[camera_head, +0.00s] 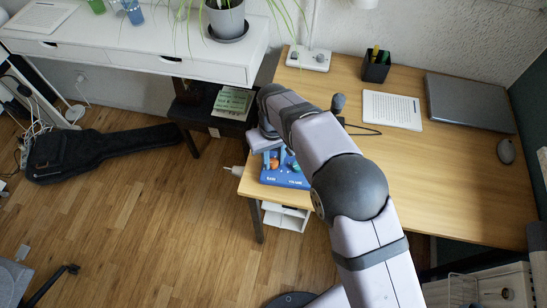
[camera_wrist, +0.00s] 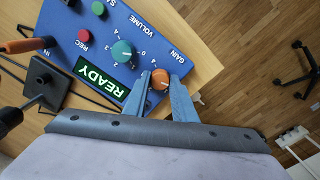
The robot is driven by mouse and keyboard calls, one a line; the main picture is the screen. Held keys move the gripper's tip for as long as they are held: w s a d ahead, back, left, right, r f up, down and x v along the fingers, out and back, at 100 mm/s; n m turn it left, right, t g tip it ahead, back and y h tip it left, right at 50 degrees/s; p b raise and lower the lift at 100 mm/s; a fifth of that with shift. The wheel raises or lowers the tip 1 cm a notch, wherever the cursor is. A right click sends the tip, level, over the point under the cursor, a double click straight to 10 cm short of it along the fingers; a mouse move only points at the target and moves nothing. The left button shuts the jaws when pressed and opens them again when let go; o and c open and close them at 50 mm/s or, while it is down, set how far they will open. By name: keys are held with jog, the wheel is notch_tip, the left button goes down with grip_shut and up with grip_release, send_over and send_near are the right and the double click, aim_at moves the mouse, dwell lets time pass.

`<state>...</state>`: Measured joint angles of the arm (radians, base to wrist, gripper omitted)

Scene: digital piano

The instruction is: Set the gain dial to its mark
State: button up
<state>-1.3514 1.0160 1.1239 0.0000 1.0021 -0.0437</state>
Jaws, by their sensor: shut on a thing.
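A blue control box (camera_wrist: 65,25) fills the upper left of the wrist view. It also shows at the desk's left edge in the head view (camera_head: 288,178). Its orange gain dial (camera_wrist: 160,79) sits near the GAIN label. My gripper (camera_wrist: 160,86) is shut on this dial, with one blue-grey finger on each side. The fingers hide part of the dial's surroundings, and I cannot make out its mark or pointer position. A teal dial (camera_wrist: 122,51) with a numbered scale sits beside it, near the VOLUME label. A green-lit display (camera_wrist: 99,77) reads READY.
The box also carries a red REC button (camera_wrist: 84,36) and a green knob (camera_wrist: 98,8). An orange-ended plug (camera_wrist: 24,46) and a black stand (camera_wrist: 45,82) are close by. A laptop (camera_head: 468,103) and a paper (camera_head: 392,109) lie farther along the desk.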

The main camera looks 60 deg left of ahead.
aim_at(274, 162)
jog(key=shift+n, duration=1.3)
jog(key=o, duration=1)
jog(key=shift+o, duration=0.2)
jog(key=shift+r, duration=0.1)
jog(key=shift+r+b, duration=0.8)
jog(key=shift+r, duration=2.85)
